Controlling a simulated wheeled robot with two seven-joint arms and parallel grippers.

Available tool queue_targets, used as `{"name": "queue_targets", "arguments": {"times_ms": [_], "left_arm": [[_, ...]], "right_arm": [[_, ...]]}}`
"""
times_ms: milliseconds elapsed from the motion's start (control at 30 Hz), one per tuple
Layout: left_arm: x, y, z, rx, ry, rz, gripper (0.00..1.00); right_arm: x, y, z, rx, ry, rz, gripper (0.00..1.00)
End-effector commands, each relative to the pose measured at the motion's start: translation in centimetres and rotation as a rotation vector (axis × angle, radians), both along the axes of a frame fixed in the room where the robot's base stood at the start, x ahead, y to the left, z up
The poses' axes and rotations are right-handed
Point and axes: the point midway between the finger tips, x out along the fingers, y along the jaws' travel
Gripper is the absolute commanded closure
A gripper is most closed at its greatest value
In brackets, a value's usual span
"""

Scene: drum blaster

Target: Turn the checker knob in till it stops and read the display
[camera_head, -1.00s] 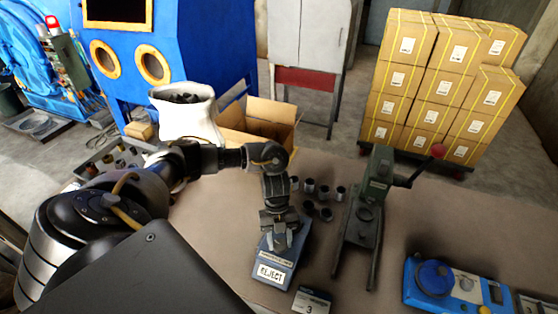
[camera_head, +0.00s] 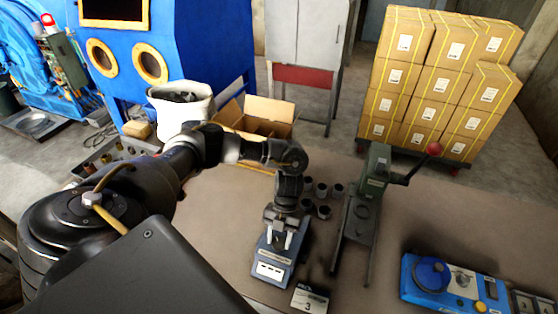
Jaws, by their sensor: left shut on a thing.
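A small blue-grey checker box (camera_head: 262,253) lies on the bench. Its white display (camera_head: 270,270) faces me and carries a few dark marks too small to read. My left gripper (camera_head: 283,240) points down over the back of the box, with its fingers at its top. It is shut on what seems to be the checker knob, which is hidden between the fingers. My right gripper is out of view.
A green hand press (camera_head: 370,200) with a red-balled lever stands to the right. Several dark cylinders (camera_head: 321,191) stand behind the checker. A white card marked 3 (camera_head: 309,300) is in front. A blue device (camera_head: 462,283) with a round blue disc is at the right.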

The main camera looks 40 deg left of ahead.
Motion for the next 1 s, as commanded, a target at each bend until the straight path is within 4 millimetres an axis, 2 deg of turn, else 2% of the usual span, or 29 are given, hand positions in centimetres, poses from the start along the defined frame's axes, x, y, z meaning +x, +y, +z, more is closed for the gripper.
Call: {"name": "queue_targets", "arguments": {"times_ms": [333, 367, 500, 833, 1000], "left_arm": [[-0.1, 0.0, -0.1, 0.001, 0.003, -0.003, 0.82], [-0.1, 0.0, -0.1, 0.000, 0.002, -0.003, 0.56], [-0.1, 0.0, -0.1, 0.000, 0.002, -0.003, 0.38], [0.1, 0.0, 0.2, -0.001, 0.000, -0.002, 0.37], [0.9, 0.3, 2.0, -0.001, -0.005, -0.003, 0.37]], "right_arm": [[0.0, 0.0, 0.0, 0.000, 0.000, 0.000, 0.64], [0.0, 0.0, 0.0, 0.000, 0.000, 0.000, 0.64], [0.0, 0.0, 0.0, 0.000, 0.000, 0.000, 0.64], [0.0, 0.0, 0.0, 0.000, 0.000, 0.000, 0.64], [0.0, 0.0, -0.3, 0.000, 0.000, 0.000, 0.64]]}}
